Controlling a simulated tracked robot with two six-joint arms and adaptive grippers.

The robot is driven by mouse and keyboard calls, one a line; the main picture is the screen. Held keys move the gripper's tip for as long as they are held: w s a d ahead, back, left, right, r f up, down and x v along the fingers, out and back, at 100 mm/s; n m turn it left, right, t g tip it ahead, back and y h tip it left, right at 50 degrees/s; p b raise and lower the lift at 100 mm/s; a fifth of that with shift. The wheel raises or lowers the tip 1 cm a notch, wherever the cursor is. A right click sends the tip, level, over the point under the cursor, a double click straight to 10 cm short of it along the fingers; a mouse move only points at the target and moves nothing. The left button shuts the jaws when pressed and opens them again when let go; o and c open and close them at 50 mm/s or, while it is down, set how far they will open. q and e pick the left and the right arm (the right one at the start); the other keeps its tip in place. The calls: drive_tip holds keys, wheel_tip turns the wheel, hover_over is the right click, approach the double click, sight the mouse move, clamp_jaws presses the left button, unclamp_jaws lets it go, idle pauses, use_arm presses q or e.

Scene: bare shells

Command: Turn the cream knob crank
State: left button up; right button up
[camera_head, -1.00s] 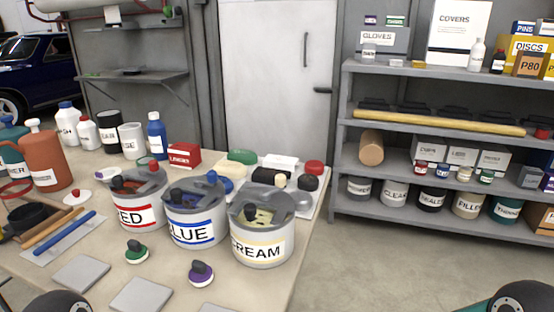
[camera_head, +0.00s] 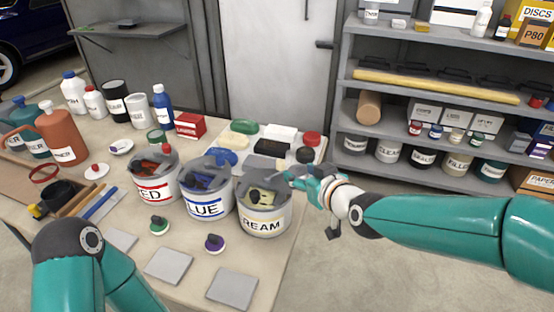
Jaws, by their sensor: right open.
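The cream can (camera_head: 264,220), grey with a label reading "REAM" in view, stands near the table's right edge. A dark knob (camera_head: 254,195) and cream-coloured content show in its lid. My right gripper (camera_head: 291,176) is open over the back right of the lid, reaching in from the right.
The blue can (camera_head: 205,207) stands just left of the cream can, with the red can (camera_head: 153,193) beyond it. A tray (camera_head: 312,171) of coloured blocks lies behind. A purple-topped puck (camera_head: 214,243) and grey plates (camera_head: 232,287) lie in front. Open floor is at the right.

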sight(282, 163)
drive_tip(key=p+x, duration=0.1)
drive_tip(key=x, duration=1.1)
drive_tip(key=shift+w+f+p, duration=0.1)
drive_tip(key=shift+f+p, duration=0.15)
drive_tip(key=shift+p, duration=0.05)
